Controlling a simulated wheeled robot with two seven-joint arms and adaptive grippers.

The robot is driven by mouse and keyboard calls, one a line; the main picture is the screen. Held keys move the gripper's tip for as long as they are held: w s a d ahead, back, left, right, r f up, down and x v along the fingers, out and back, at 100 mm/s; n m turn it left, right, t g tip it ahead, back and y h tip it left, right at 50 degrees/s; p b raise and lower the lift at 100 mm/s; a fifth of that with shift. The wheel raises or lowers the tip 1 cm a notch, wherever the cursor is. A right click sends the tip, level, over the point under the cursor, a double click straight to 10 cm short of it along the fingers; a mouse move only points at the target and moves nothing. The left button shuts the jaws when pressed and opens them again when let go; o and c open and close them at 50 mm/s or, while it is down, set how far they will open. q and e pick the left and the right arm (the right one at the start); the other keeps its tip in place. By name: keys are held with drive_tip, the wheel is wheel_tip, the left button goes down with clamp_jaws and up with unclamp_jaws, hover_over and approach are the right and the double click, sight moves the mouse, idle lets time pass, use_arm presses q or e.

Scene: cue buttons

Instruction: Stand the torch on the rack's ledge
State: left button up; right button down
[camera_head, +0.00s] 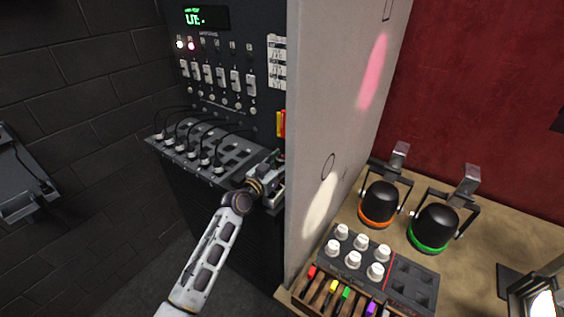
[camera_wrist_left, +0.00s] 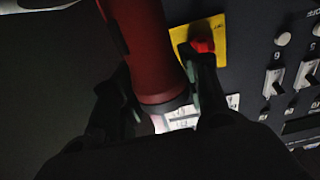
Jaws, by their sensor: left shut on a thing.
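My left gripper (camera_head: 271,172) is at the right end of the rack's ledge (camera_head: 218,147), close to the grey partition. In the left wrist view the left gripper (camera_wrist_left: 160,85) is shut on the red torch (camera_wrist_left: 148,45), with one finger on each side of its barrel. The torch's dark-rimmed end shows between the fingers and its other end runs out of the frame. In the head view I cannot clearly make out the torch. The dark rack (camera_head: 232,62) has faders and lit buttons above the ledge. My right gripper is not in view.
Several cables plug into the ledge's left part. The grey partition (camera_head: 335,80) stands right of my arm. Beyond it, two lamps (camera_head: 379,200) and a knob box (camera_head: 357,257) are on a wooden top.

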sight(278, 166)
use_arm(q)
drive_tip(key=o, duration=1.3)
drive_tip(key=shift+f, duration=0.1)
drive_tip(key=shift+r, duration=0.2)
drive_tip(key=shift+v, duration=2.2)
drive_tip(key=shift+b+v, duration=0.75)
drive_tip(key=shift+v, duration=3.05)
